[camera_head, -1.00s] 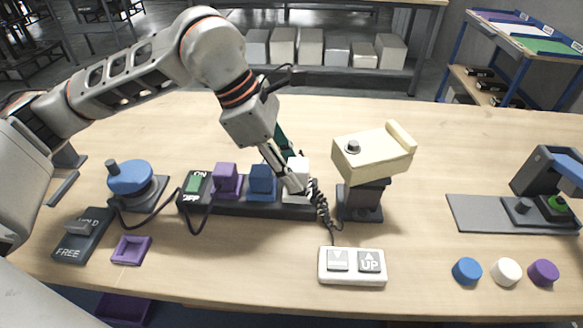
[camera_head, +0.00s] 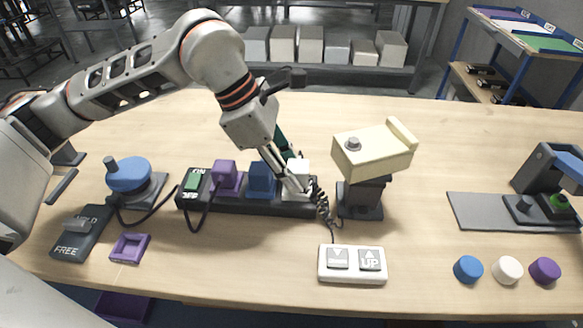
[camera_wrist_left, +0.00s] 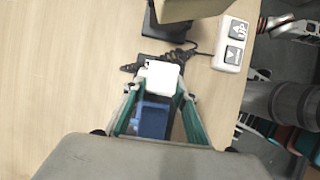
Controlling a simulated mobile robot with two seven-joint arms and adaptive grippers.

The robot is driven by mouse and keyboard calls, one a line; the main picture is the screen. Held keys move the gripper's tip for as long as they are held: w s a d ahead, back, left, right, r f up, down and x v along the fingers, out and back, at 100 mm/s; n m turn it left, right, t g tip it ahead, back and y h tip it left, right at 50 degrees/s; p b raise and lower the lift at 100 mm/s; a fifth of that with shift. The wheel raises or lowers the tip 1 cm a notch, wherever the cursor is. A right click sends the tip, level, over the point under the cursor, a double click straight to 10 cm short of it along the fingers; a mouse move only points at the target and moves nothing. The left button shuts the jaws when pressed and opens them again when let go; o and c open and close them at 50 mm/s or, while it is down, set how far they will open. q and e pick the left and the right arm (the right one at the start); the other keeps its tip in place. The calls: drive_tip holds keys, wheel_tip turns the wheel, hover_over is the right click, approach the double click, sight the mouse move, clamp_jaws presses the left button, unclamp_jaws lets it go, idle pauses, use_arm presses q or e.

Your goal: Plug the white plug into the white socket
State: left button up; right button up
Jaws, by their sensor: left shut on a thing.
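The white plug (camera_head: 298,167) is a white block at the right end of the dark power strip (camera_head: 250,207). My left gripper (camera_head: 296,185) is shut on it, with its fingers coming down from the upper left. In the left wrist view the white plug (camera_wrist_left: 159,74) shows between the teal-sided fingers. The plug stands roughly upright over the white socket's place, beside the blue plug (camera_head: 262,180). The white socket is hidden under the plug and fingers, so I cannot tell whether the plug is fully seated. My right gripper is not clearly in view.
A purple plug (camera_head: 226,176) and a green switch (camera_head: 193,181) are on the strip. A cream-headed stand (camera_head: 372,152) is close to the right. A coiled black cord runs to the white up/down panel (camera_head: 352,265). Bare table lies behind the strip.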

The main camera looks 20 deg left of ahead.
sight(304, 166)
use_arm(q)
drive_tip(key=shift+s+f, duration=0.1)
drive_tip(key=shift+f, duration=0.35)
use_arm(e)
drive_tip(key=shift+s+f, duration=0.2)
drive_tip(key=shift+f, duration=0.15)
use_arm(q)
drive_tip(key=o, duration=1.2)
drive_tip(key=shift+f, duration=0.1)
use_arm(e)
drive_tip(key=shift+w, duration=0.1)
use_arm(q)
drive_tip(key=shift+o, duration=1.1)
use_arm(e)
drive_tip(key=shift+r, duration=0.1)
use_arm(q)
drive_tip(key=shift+r, duration=0.2)
drive_tip(key=shift+r+p, duration=1.9)
drive_tip(key=shift+r, duration=1.6)
use_arm(e)
wheel_tip(304, 166, up, 6)
drive_tip(key=w, duration=0.2)
drive_tip(key=shift+w+r+t, duration=0.15)
drive_tip(key=shift+w+t, duration=0.1)
drive_tip(key=shift+t, duration=0.15)
